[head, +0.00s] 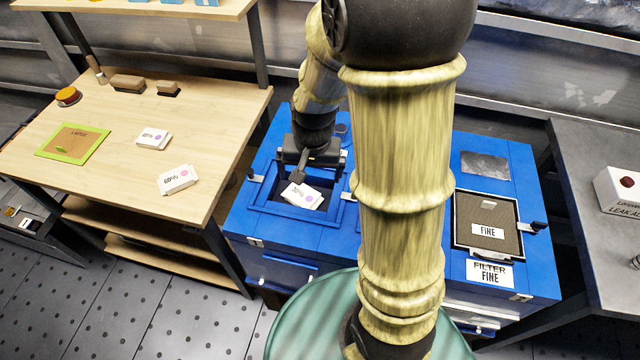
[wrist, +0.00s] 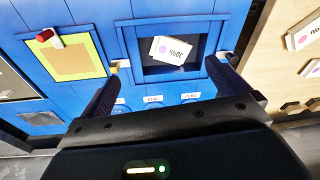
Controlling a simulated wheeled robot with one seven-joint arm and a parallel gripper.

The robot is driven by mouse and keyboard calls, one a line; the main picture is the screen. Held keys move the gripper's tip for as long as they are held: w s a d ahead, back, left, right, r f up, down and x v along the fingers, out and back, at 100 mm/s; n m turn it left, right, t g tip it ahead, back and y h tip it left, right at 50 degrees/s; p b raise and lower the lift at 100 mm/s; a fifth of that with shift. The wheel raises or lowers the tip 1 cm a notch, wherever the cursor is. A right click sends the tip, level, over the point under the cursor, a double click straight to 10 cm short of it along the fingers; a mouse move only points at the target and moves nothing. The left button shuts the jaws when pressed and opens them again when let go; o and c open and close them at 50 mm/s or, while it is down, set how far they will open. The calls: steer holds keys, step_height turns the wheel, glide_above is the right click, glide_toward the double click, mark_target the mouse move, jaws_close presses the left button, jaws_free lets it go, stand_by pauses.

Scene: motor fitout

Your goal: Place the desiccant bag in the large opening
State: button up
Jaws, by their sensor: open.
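A white desiccant bag (head: 302,195) with a pink dot lies tilted in the large square opening (head: 265,203) of the blue unit, within its rim. The wrist view also shows the bag (wrist: 174,50) against the dark inside of the opening (wrist: 150,70). I cannot tell how deep it sits. My gripper (head: 299,174) is above the opening, pointing down. In the wrist view my gripper (wrist: 164,72) has its fingers wide apart, with nothing between them and the bag beyond the tips.
Two similar white packs, a near one (head: 178,180) and a far one (head: 153,138), lie on the wooden table (head: 110,180) at left. A filter panel marked FINE (head: 487,218) is on the blue unit's right side. A grey bench (head: 590,150) stands at far right.

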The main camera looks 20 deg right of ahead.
steer(key=s+r+n+t, duration=0.1)
steer(key=s+r+n, duration=0.2)
steer(key=s, duration=0.3)
steer(key=shift+s+n, duration=0.4)
steer(key=shift+n, duration=0.4)
